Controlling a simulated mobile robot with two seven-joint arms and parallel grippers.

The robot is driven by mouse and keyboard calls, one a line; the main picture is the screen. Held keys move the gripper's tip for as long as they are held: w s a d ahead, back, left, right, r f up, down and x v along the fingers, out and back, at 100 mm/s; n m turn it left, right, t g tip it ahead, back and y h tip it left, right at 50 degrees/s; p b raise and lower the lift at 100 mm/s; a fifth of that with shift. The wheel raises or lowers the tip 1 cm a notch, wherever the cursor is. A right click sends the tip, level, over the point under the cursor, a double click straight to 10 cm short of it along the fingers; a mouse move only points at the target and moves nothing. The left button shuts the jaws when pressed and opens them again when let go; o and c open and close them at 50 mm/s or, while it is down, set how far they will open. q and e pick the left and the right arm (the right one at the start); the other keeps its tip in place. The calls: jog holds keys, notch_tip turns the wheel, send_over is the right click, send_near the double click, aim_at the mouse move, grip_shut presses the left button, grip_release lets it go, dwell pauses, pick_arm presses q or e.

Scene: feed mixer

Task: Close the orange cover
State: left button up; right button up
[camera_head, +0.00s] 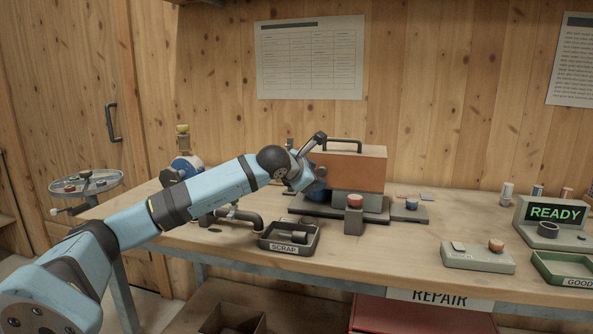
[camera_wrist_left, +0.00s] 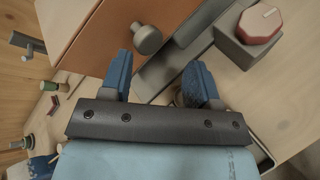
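The orange cover (camera_head: 358,170) is a box-like hood with a dark bar handle (camera_head: 342,145) on top. It stands above a light grey block (camera_head: 362,201) on a dark grey base; whether it is fully down I cannot tell. In the left wrist view the orange cover (camera_wrist_left: 88,38) fills the upper left, with a round grey knob (camera_wrist_left: 147,39) on its face. My left gripper (camera_wrist_left: 160,80) is open, its blue fingers spread and empty, with the knob just ahead of them. In the head view my left gripper (camera_head: 317,190) is at the cover's left end, partly hidden. My right gripper is not in view.
A red button on a grey post (camera_head: 354,214) stands before the cover; it also shows in the wrist view (camera_wrist_left: 259,24). The SCRAP tray (camera_head: 290,239) is at the front, left of it. A grey control box (camera_head: 478,257) and READY display (camera_head: 553,213) stand right.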

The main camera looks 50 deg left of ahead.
pick_arm(q)
jog(key=a+b+v, duration=0.1)
jog(key=b+v, duration=0.1)
jog(key=v, duration=0.9)
jog(key=shift+d, duration=0.35)
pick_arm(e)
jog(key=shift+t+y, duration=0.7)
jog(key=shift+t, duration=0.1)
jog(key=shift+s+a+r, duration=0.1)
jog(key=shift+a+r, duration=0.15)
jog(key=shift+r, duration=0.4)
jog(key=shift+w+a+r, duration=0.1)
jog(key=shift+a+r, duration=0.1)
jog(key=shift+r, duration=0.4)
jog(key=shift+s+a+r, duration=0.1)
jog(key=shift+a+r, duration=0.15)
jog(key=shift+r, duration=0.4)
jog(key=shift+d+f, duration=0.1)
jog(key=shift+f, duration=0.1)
